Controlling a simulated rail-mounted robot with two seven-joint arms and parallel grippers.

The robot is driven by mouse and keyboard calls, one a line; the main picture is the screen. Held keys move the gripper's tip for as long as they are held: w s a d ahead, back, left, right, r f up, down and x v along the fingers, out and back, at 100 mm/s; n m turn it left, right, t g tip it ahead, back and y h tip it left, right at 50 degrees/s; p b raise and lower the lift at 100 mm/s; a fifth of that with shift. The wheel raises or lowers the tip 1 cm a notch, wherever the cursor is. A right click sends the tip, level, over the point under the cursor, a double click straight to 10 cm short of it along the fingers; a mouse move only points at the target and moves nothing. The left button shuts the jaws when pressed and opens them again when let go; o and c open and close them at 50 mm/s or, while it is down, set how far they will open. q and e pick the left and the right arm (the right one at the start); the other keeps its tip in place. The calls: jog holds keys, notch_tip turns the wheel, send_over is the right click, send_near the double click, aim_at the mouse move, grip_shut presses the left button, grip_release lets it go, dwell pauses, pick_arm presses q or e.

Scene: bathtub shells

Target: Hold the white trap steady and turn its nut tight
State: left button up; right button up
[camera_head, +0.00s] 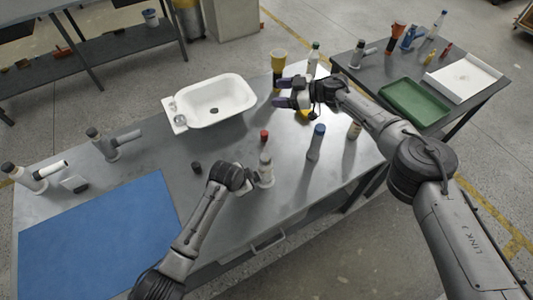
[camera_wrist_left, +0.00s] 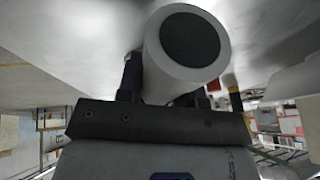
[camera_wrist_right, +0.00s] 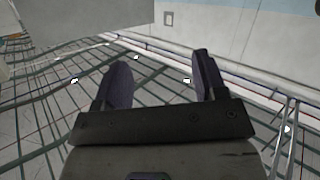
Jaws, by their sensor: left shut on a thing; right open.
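A white trap (camera_head: 265,170) stands upright near the front edge of the grey table (camera_head: 225,215). My left gripper (camera_head: 253,180) is at its left side and shut on it. In the left wrist view a white round part of the trap (camera_wrist_left: 185,45), with a dark round end, sits between the fingers. Which part of the trap is its nut is too small to tell. My right gripper (camera_head: 284,92) is open and empty, raised over the back right of the table, well apart from the trap. Its two dark purple fingers (camera_wrist_right: 160,85) stand apart in the right wrist view.
A blue-capped bottle (camera_head: 316,142) stands right of the trap, with a red cap (camera_head: 264,136) behind it. The blue mat (camera_head: 100,235) is clear.

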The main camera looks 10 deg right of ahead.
jog(key=w+a+r+m+t+h, duration=0.3)
jog(key=w+r+m+t, duration=0.1)
jog(key=w+m+t, duration=0.3)
jog(key=m+g+h, duration=1.1)
jog(key=m+g, duration=0.2)
jog(key=m, duration=0.2)
send_over(266, 156)
notch_tip(266, 156, down, 4)
jog(key=f, duration=0.1)
notch_tip(266, 156, down, 11)
jog(key=shift+r, duration=0.1)
jog(key=shift+c, duration=0.2)
